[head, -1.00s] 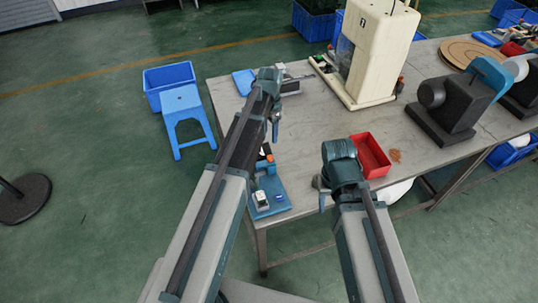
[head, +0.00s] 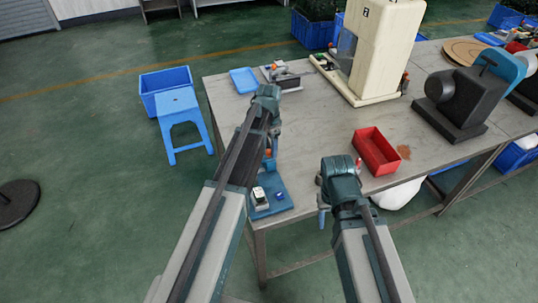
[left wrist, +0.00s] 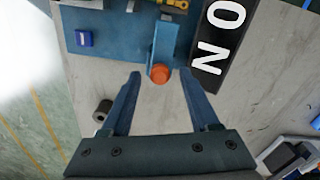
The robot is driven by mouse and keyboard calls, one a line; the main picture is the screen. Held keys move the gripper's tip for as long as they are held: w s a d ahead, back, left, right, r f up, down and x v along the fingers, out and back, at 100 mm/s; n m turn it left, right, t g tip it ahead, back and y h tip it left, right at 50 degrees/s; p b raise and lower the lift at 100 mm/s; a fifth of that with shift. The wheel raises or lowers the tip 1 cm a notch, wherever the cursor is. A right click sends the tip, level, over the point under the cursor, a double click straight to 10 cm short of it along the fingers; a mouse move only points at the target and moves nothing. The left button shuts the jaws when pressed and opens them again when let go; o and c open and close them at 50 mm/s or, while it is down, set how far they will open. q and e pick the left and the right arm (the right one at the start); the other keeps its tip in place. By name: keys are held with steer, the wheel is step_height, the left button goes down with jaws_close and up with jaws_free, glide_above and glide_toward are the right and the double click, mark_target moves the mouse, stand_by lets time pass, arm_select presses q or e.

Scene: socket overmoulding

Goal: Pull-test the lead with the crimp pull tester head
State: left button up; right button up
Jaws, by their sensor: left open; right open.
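A blue bench fixture, which looks like the pull tester, stands at the table's front left corner. Its blue base plate (head: 284,207) carries a small white-and-black unit (head: 259,196). In the left wrist view the plate (left wrist: 112,38) has an upright blue lever with an orange knob (left wrist: 160,74). My left gripper (left wrist: 158,80) is open, its fingers spread either side of the knob in that view. Whether they touch it I cannot tell. In the head view my left gripper (head: 271,138) hangs over the fixture's rear. My right gripper (head: 322,208) is open near the table's front edge. I cannot make out the lead.
A red tray (head: 362,147) lies right of centre on the table. A blue tray (head: 243,81) and a small device with an orange part (head: 280,72) are at the back left. A cream machine (head: 385,45) stands behind. The middle of the table is clear.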

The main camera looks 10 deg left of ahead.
arm_select(q)
steer(key=shift+f, duration=0.25)
jaws_close()
stand_by(1.4)
